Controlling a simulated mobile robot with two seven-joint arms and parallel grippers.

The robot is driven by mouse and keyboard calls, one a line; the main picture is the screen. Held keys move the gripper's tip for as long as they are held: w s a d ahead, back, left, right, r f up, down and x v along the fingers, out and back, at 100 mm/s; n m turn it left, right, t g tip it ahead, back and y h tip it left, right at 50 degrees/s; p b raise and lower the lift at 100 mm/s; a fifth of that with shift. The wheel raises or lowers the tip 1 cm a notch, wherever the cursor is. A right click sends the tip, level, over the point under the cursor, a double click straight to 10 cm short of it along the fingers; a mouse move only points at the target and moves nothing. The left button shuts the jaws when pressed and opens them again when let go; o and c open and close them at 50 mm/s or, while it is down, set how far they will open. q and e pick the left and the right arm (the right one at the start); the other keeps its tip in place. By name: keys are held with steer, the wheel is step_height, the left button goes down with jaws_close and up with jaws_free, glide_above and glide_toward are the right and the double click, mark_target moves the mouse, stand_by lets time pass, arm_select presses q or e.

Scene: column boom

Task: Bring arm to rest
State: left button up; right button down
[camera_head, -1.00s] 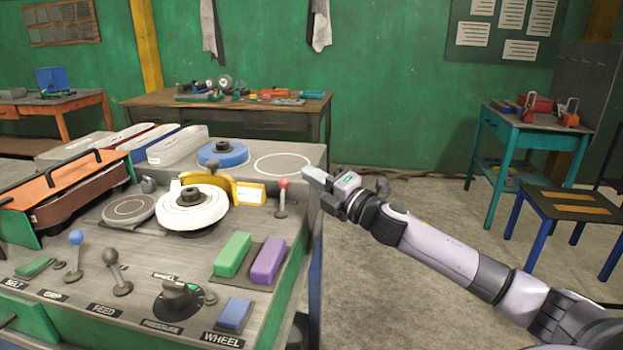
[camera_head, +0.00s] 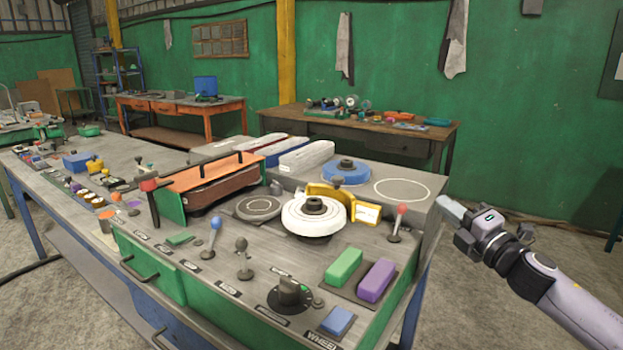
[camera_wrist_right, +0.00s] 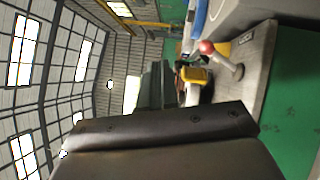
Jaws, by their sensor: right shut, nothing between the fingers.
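My right gripper (camera_head: 462,226) is at the right of the head view, beside the right edge of the grey machine bench (camera_head: 215,268). Its fingers are shut and hold nothing. The right arm comes in from the lower right corner. The red-knobbed lever (camera_head: 401,211) stands on the bench just left of the gripper. In the right wrist view the same lever (camera_wrist_right: 207,47) shows at the upper right, behind a dark part of my gripper that fills the lower middle. My left gripper is not in view.
The bench top carries a white wheel (camera_head: 313,217), a green block (camera_head: 343,267), a purple block (camera_head: 376,280) and a blue-knobbed lever (camera_head: 215,224). A wooden table (camera_head: 440,133) with tools stands behind. Bare floor (camera_head: 510,225) lies to the right of the bench.

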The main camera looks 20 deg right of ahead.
steer(key=s+a+f+m, duration=0.1)
steer(key=a+f, duration=0.1)
steer(key=f, duration=0.2)
steer(key=s+a+f+m+g, duration=0.1)
steer(key=f+m, duration=0.1)
steer(key=f, duration=0.2)
steer(key=s+a+f+m+g, duration=0.1)
steer(key=a+f+m, duration=0.1)
steer(key=f, duration=0.3)
steer(key=shift+s+a+h, duration=0.3)
steer(key=shift+a, duration=0.05)
steer(key=s+a+f+m+g, duration=0.3)
steer(key=s+a+f+m, duration=0.4)
steer(key=s+f, duration=0.4)
steer(key=s+a+f+m+g, duration=0.4)
steer(key=s+a+f+m, duration=0.4)
steer(key=s+f, duration=0.4)
steer(key=shift+s+a, duration=0.35)
steer(key=shift+s, duration=0.5)
